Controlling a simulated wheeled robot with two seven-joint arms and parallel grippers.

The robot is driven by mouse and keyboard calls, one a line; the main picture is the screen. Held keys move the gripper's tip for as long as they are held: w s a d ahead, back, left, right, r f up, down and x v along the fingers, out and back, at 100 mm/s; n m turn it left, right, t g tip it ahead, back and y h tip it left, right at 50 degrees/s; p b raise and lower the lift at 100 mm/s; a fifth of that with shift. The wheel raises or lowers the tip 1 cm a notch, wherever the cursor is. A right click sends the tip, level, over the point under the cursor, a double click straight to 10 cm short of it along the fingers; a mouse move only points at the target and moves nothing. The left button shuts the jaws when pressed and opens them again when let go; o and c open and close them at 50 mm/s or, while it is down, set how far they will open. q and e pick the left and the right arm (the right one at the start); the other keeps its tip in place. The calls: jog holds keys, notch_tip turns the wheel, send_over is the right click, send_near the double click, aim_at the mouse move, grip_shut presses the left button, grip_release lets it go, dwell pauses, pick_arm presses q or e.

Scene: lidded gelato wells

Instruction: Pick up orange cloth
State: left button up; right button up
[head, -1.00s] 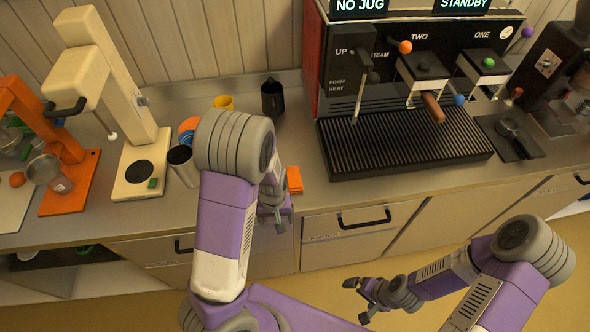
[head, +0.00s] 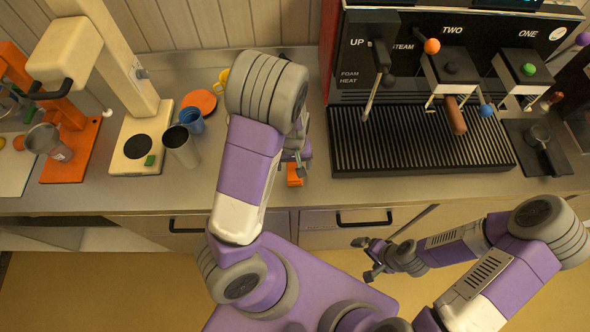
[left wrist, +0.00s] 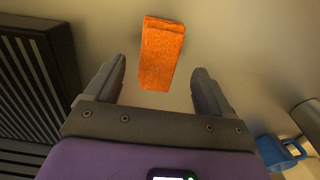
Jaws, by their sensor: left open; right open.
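The orange cloth (left wrist: 161,54) is a folded rectangle lying flat on the counter. In the left wrist view it lies beyond and between the two fingers of my left gripper (left wrist: 154,85), with a gap to each finger. In the head view only part of the orange cloth (head: 294,175) shows near the counter's front edge, the rest hidden by my left gripper (head: 297,160). The left gripper is open and empty. My right gripper (head: 366,259) is open and empty, out over the floor in front of the cabinets.
A black drip tray (head: 420,140) of the coffee machine stands right of the cloth. To the left are a steel cup (head: 181,148), a blue cup (head: 192,120) and an orange disc (head: 199,101). The counter around the cloth looks clear.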

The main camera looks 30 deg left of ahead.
aim_at(295, 167)
pick_arm(q)
jog(key=f, duration=0.3)
jog(key=shift+w+d+f, duration=0.1)
jog(key=shift+w, duration=0.1)
jog(key=shift+c, duration=0.5)
jog(key=c, duration=1)
notch_tip(295, 167, up, 10)
jog(key=shift+r+p, duration=0.1)
jog(key=shift+p, duration=1)
